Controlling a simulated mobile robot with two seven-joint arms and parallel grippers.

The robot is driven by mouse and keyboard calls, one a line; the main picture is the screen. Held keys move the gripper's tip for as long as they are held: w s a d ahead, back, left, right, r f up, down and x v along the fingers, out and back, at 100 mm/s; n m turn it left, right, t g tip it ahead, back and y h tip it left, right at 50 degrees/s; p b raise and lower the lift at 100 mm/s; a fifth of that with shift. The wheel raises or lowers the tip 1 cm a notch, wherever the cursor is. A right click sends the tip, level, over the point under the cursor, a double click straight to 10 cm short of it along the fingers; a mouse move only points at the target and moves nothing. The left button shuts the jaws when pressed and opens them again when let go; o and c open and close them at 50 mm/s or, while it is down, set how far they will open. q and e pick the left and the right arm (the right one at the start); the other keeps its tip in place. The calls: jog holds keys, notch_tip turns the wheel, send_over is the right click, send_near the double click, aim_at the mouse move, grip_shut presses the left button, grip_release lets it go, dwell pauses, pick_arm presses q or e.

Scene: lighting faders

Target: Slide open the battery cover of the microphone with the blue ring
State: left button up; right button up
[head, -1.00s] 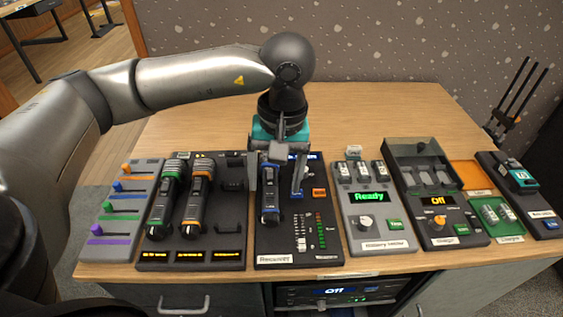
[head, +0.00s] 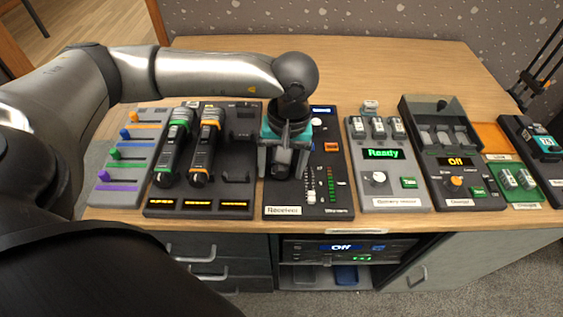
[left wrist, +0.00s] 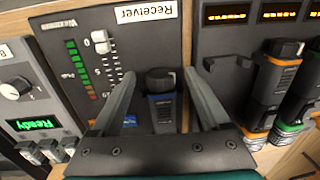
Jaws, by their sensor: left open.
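The dark microphone with the blue ring lies on the black Receiver panel (head: 285,200). In the head view, my left gripper (head: 281,165) covers most of it, including the ring. In the left wrist view, the microphone (left wrist: 162,103) shows its blue band and dark end between the two grey fingers of the left gripper (left wrist: 150,66). The fingers are open, one on each side, with visible gaps to the microphone. Its battery cover cannot be made out. My right gripper is not in view.
A green-ringed microphone (head: 172,150) and an orange-ringed one (head: 204,150) lie in a black holder at left. Colored sliders (head: 125,155) stand further left. A Ready battery tester (head: 391,185) and a charger (head: 455,190) are to the right. The wooden table behind is clear.

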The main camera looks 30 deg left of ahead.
pick_arm(q)
grip_shut()
dwell(0.5)
jog(key=shift+s+d, duration=0.1)
jog(key=shift+s, duration=0.05)
jog(key=shift+s+d, duration=0.5)
jog(key=shift+s, duration=0.3)
jog(key=shift+s+d, duration=0.45)
jog(key=shift+s, duration=0.35)
jog(key=shift+s+d, duration=0.5)
jog(key=shift+s, duration=0.3)
grip_release()
